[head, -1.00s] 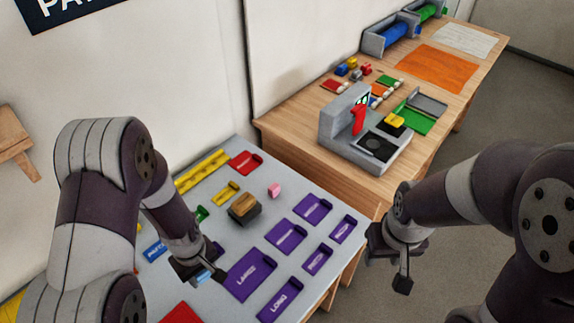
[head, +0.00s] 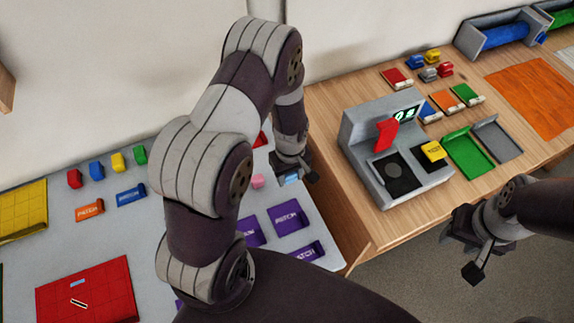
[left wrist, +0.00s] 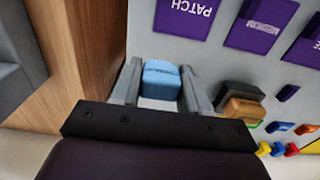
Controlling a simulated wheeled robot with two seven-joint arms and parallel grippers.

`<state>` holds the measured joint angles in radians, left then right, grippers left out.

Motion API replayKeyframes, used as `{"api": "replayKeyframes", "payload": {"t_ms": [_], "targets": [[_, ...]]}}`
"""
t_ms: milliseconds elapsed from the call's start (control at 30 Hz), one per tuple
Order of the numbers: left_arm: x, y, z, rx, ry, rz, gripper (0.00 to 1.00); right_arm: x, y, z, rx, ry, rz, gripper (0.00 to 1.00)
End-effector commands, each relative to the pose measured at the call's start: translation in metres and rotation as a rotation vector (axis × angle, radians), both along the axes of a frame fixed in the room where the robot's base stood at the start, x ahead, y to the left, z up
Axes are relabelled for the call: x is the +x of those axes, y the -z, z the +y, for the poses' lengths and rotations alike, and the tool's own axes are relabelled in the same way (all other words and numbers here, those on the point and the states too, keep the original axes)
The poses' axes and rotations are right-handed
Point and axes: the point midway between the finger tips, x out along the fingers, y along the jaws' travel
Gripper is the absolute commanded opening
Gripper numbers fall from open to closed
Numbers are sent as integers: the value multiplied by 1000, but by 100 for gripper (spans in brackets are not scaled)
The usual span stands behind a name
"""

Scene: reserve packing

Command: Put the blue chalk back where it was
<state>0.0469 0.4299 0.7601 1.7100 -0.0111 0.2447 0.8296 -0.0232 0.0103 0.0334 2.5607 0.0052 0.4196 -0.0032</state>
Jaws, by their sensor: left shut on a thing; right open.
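My left gripper (head: 298,177) is shut on a light blue block, the blue chalk (head: 290,181), near the right edge of the grey board (head: 205,200). In the left wrist view the blue chalk (left wrist: 161,80) sits between the two fingers. I cannot tell whether it touches the board. A pink chalk (head: 257,181) stands just left of it in the head view. My right gripper (head: 480,252) is open and empty, in front of the wooden bench. My left arm hides much of the board.
Purple labelled trays (head: 288,216) lie near the held chalk. A red tray (head: 108,278) and a yellow tray (head: 22,205) lie to the left. The wooden bench (head: 348,218) carries a grey scale (head: 372,125) with a red part, and green (head: 466,158) and grey trays.

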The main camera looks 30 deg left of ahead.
Motion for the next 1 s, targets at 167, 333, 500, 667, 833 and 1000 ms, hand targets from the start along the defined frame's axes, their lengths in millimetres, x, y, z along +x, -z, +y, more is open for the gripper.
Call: {"api": "replayKeyframes", "payload": {"t_ms": [167,333,500,667,833,1000], "targets": [[31,26,40,-1,-4,2,25,0,-22,0,0,0,-1,43],[47,44,59,0,0,0,25,0,-27,0,0,0,0,43],[48,69,61,-1,2,3,25,0,-42,0,0,0,-1,43],[49,86,61,0,2,0,25,0,-44,0,0,0,-1,43],[49,86,61,0,2,-1,25,0,-43,0,0,0,0,43],[49,89,61,1,2,-1,54,0,-40,0,0,0,0,43]]}}
